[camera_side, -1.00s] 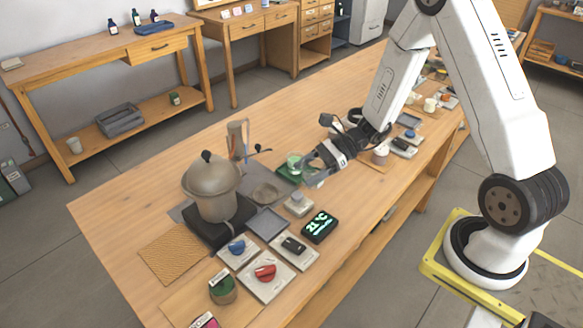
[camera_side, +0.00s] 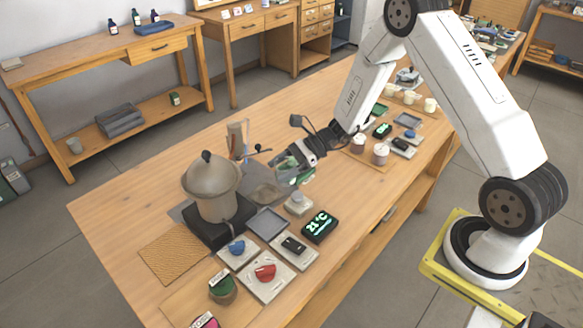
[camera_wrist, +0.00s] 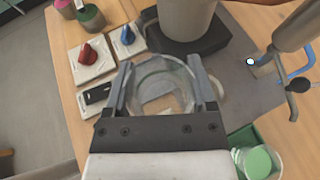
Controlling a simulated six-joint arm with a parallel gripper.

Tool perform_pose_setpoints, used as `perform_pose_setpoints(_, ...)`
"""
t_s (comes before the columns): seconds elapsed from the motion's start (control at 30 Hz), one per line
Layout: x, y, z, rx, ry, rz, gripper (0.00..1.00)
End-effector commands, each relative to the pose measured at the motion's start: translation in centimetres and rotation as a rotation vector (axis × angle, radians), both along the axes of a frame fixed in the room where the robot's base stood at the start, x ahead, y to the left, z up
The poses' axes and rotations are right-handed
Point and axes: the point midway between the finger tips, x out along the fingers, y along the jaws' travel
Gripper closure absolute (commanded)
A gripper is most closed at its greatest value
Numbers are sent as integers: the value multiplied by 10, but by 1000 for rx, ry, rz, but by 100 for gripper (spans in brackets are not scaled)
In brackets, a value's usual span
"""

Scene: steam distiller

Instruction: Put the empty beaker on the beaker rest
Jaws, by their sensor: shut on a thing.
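A clear glass beaker (camera_wrist: 160,80) is between the two fingers of my gripper (camera_wrist: 162,92) in the wrist view. The fingers are shut on its sides, and it looks empty. In the side view my gripper (camera_side: 280,172) is right of the still pot (camera_side: 216,190). The beaker is faint there, over a round grey piece on the grey mat that it partly hides. A square grey tray (camera_side: 268,223) lies in front. I cannot tell for sure which of these is the beaker rest, or whether the beaker touches anything below.
The pot stands on a dark base, close beside the gripper. A tall metal vessel with a blue pipe (camera_wrist: 285,75) stands nearby. Red (camera_side: 265,272) and blue (camera_side: 237,247) knobs and a display (camera_side: 319,226) are in front.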

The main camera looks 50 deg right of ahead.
Motion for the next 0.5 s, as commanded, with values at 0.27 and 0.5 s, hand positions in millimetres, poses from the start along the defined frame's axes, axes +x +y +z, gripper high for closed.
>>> perform_pose_setpoints(0.27, 34, 2, -19, 0, 1, 2, 86)
perform_pose_setpoints(0.5, 55, 2, -45, 0, 0, 1, 86)
